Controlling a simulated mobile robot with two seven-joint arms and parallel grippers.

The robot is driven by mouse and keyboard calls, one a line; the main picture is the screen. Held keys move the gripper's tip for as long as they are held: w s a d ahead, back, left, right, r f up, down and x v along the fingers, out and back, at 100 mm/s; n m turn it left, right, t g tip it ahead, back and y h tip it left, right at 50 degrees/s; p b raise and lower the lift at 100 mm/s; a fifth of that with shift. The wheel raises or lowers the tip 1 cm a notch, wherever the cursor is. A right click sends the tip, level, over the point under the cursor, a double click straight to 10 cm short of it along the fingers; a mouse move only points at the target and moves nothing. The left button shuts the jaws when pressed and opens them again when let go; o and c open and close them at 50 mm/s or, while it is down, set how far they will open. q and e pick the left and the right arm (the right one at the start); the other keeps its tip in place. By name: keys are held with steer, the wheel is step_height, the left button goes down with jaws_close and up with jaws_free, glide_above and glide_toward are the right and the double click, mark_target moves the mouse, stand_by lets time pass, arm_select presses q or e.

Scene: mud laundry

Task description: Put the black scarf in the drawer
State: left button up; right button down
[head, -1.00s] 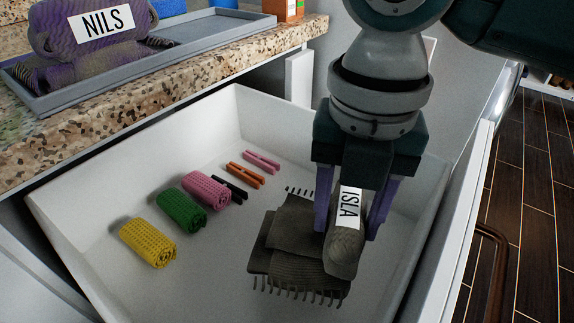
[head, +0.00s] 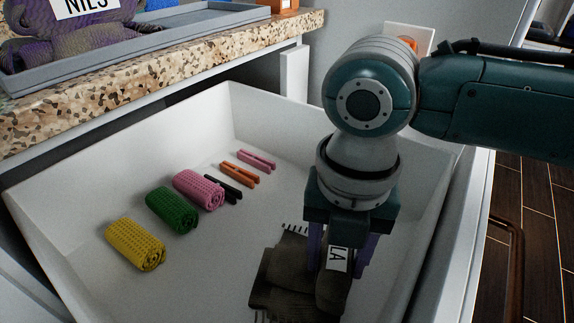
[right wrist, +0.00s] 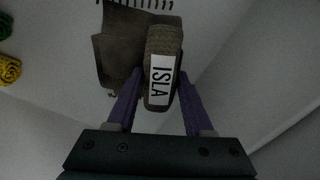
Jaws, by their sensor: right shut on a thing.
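The dark scarf (head: 283,277), grey-brown to black with fringed ends, is in the open white drawer (head: 112,168), at its right side. It has a white label, read as ISLA in the right wrist view (right wrist: 161,76). My right gripper (head: 342,258) points down with its purple fingers on either side of the scarf's thick folded part, shut on it. The scarf looks to be on or very near the drawer floor; I cannot tell if it touches. My left gripper is not in view.
Yellow (head: 135,245), green (head: 172,210) and pink (head: 199,190) rolled cloths lie in the drawer's left half, beside pink, orange (head: 240,174) and black clothespins. A speckled counter (head: 150,98) overhangs the back left, bearing a grey tray (head: 190,29) with a purple scarf labelled NILS.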

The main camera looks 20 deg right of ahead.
steer(key=shift+c, duration=1.4)
jaws_free()
step_height(320, 180, up, 12)
steer(key=p, duration=0.4)
steer(key=shift+r, duration=0.2)
